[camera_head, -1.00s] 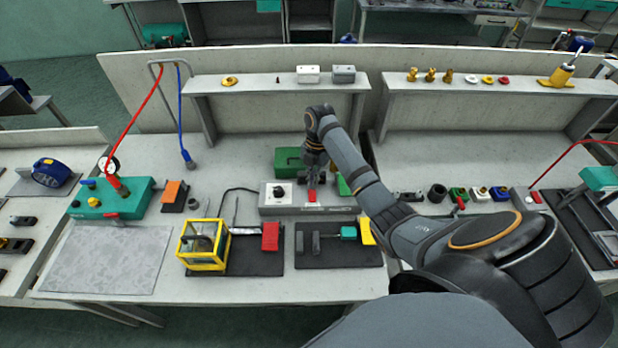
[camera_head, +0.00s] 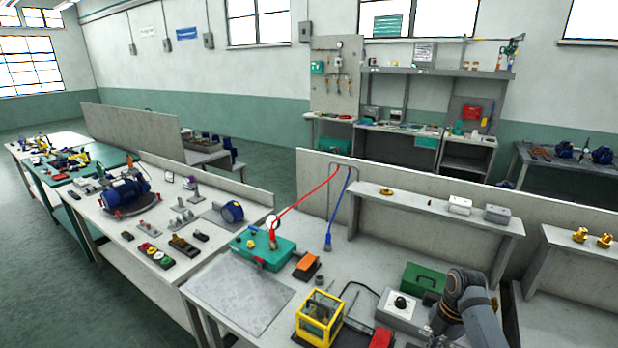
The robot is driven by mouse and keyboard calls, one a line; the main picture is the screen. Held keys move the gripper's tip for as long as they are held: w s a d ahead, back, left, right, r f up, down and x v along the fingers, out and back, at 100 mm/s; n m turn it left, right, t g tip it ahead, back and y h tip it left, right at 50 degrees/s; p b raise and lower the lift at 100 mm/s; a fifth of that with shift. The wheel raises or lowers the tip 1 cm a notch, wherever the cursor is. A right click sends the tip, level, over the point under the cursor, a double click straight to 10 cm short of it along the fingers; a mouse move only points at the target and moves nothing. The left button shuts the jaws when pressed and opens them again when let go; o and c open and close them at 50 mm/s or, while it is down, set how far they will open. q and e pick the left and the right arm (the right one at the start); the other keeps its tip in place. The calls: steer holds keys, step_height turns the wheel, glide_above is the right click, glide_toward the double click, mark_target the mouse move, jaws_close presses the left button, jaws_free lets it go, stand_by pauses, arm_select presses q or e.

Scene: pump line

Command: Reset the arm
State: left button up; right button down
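My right arm (camera_head: 468,295) comes in at the lower right, with its bent wrist over the bench beside a grey control box (camera_head: 400,307) with a black knob. My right gripper (camera_head: 441,326) points down at the box's right side, small and dark. Whether its fingers are open or shut, or touching the box, I cannot tell. My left gripper is not in view.
A green case (camera_head: 424,280) stands just behind the control box. A yellow-framed clear box (camera_head: 320,318) and a red block (camera_head: 381,337) are in front. A teal pump unit (camera_head: 262,247) with red and blue hoses stands left. A grey mat (camera_head: 238,292) lies bare.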

steer(key=s+a+f+m+t+h, duration=0.15)
steer(key=s+a+f+m, duration=0.3)
steer(key=s+m, duration=0.55)
steer(key=s+a+r+m+t, duration=0.3)
steer(key=s+r+m, duration=0.3)
steer(key=s+m, duration=0.55)
step_height(320, 180, down, 26)
steer(key=d+m+g+b, duration=0.1)
steer(key=d+b, duration=0.1)
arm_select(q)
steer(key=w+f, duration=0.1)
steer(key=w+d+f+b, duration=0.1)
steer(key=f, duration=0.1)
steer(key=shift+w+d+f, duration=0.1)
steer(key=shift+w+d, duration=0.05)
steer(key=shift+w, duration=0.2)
arm_select(e)
steer(key=s+d+f+g, duration=0.1)
steer(key=s+f, duration=1.8)
steer(key=f, duration=0.1)
steer(key=shift+s+d+f+h, duration=0.2)
steer(key=shift+d+h, duration=0.15)
